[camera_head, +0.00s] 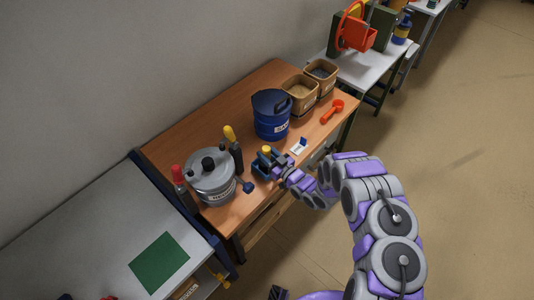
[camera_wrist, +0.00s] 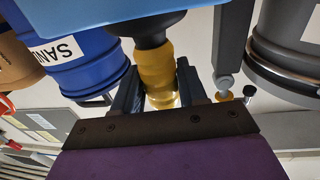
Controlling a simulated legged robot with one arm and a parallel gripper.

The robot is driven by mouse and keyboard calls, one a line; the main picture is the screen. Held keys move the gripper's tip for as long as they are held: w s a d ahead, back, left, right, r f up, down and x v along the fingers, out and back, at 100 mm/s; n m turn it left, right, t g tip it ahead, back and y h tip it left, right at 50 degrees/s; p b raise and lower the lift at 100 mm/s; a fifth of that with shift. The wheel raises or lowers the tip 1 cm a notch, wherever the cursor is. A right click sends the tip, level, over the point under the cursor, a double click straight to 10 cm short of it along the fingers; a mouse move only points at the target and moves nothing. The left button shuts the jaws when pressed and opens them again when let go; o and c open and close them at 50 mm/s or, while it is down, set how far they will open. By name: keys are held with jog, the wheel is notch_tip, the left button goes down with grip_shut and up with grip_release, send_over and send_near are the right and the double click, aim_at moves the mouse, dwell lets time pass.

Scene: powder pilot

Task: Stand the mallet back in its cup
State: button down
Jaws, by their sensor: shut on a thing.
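The mallet has a yellow handle (camera_wrist: 157,72) with a dark collar and a light blue part (camera_wrist: 95,12) that I take for its head. In the head view its yellow end (camera_head: 267,150) sticks up over the bench. My gripper (camera_wrist: 160,95) is shut on the yellow handle; in the head view it (camera_head: 270,164) is at the bench's front, between the blue drum and the grey pot. A dark upright holder (camera_head: 237,158) with a yellow-and-black handled tool in it stands left of my gripper. I cannot tell for certain which holder is the mallet's cup.
The blue drum (camera_head: 271,118) stands behind my gripper, the grey pot (camera_head: 210,182) to its left. A red-handled tool (camera_head: 178,175) stands left of the pot. The wooden bench (camera_head: 185,125) is bare at back left.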

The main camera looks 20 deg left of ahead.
grip_release()
dwell(0.8)
jog(key=shift+d, duration=0.1)
jog(key=b+v, duration=0.5)
jog(key=v, duration=0.9)
jog(key=shift+b, duration=0.4)
jog(key=shift+w, duration=0.15)
dwell(0.7)
